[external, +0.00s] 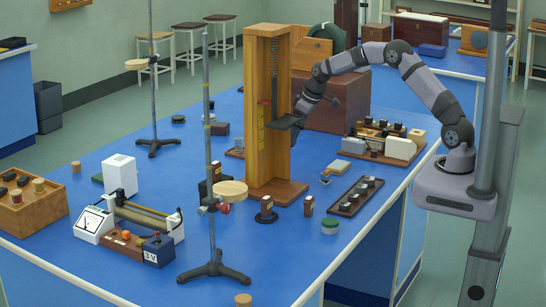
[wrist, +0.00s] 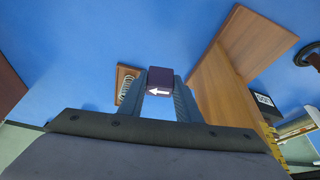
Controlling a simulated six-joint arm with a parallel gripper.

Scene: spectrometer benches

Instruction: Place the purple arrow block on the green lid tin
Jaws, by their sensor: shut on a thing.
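The purple arrow block (wrist: 160,80) sits between my fingertips in the wrist view, its white arrow facing the camera. My gripper (wrist: 159,92) is shut on it. In the external view my wrist is beside and behind the tall wooden stand, and I cannot make out the fingertips or the block there. The green lid tin (external: 330,225) stands on the blue bench at the front right of the stand, apart from my gripper. Nothing is on its lid. I do not see the tin in the wrist view.
The tall wooden stand (external: 262,110) rises close to my gripper; it also shows in the wrist view (wrist: 222,95). A coil on a wooden board (wrist: 126,84) lies near the block. A dark tray of weights (external: 355,196) is right of the tin. A clamp stand (external: 211,245) is at left.

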